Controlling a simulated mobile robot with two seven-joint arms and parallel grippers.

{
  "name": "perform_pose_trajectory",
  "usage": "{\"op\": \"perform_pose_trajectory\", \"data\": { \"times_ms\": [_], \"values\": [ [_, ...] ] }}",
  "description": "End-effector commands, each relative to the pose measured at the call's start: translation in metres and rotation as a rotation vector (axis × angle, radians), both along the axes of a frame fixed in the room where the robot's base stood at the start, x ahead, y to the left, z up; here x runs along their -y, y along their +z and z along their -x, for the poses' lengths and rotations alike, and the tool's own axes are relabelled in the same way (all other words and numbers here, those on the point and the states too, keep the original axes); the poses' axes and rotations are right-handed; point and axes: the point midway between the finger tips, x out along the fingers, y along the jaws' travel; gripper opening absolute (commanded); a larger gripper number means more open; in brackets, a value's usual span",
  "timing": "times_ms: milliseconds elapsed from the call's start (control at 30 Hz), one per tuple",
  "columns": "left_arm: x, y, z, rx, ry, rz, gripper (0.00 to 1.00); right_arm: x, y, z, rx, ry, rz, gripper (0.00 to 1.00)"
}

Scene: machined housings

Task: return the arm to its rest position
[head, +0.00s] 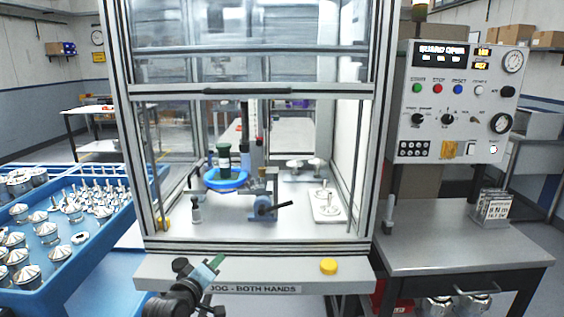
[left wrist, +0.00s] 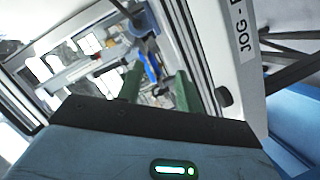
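My left arm comes in at the bottom of the head view, in front of the machine's front ledge (head: 160,270). My left gripper (head: 215,263) has green fingers and is over the ledge's left half, beside the "JOG - BOTH HANDS" label. In the left wrist view the two green fingers (left wrist: 158,88) stand apart with nothing held between them. The machine interior shows beyond them. My right gripper is in neither view.
The guarded machine (head: 255,247) stands ahead, its lower front open. A blue tray (head: 100,262) of metal parts is at the left. A yellow button (head: 328,266) sits on the ledge. A grey side table (head: 450,248) and control panel (head: 462,135) are at the right.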

Motion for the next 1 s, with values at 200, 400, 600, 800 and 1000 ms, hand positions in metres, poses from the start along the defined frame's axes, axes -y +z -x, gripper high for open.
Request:
{"op": "perform_pose_trajectory", "data": {
  "times_ms": [200,400,600,800,1000],
  "values": [
    [-0.011,-0.107,0.086,-0.082,-0.028,-0.229,0.36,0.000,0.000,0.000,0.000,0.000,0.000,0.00],
    [-0.018,-0.179,0.177,-0.151,-0.088,-0.435,0.36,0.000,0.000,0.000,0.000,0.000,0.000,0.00],
    [-0.023,-0.229,0.275,-0.215,-0.180,-0.632,0.36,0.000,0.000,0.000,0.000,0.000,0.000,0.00],
    [-0.026,-0.254,0.368,-0.264,-0.290,-0.803,0.36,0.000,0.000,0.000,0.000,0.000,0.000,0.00],
    [-0.026,-0.260,0.420,-0.284,-0.364,-0.899,0.36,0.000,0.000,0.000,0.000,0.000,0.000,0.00]
  ]
}}
